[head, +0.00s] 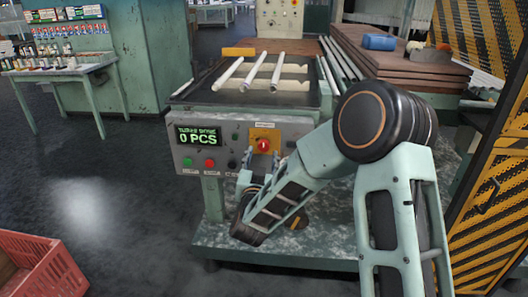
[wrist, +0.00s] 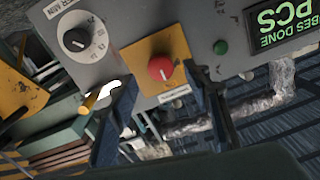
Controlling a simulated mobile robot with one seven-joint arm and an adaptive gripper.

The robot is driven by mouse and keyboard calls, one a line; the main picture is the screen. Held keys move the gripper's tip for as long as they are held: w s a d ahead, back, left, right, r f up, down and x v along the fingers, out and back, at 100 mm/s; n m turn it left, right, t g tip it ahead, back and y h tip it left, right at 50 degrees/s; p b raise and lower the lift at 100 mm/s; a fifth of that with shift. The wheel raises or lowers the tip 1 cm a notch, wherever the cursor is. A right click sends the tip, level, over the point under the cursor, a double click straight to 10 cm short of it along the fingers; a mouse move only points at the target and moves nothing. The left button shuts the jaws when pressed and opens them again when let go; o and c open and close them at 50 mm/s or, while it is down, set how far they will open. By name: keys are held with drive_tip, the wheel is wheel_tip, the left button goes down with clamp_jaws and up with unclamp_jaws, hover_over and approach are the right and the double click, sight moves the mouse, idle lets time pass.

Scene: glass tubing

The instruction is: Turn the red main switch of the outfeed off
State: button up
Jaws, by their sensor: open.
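The red main switch (head: 263,145) is a round knob on a yellow plate, on the grey control panel (head: 225,167) at the front of the outfeed. A pale pointer mark on it looks about upright in the head view. In the wrist view the red knob (wrist: 160,68) appears with the panel upside down. My gripper (head: 262,160) is open just in front of and slightly below the knob. In the wrist view the two dark fingers of my gripper (wrist: 160,105) are spread, one toward each side of the knob, with nothing between them. I cannot tell whether they touch the panel.
A display (head: 198,135) reading 0 PCS sits left of the switch. Below it are a green button (head: 187,163) and a red button (head: 210,163). Glass tubes (head: 262,70) lie above. A black dial (wrist: 76,40) shows in the wrist view. A red crate (head: 40,265) stands lower left.

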sight(264, 148)
drive_tip(key=shift+w+b, duration=0.3)
drive_tip(key=shift+w, duration=2)
drive_tip(key=c, duration=1.2)
drive_tip(key=shift+o, duration=0.2)
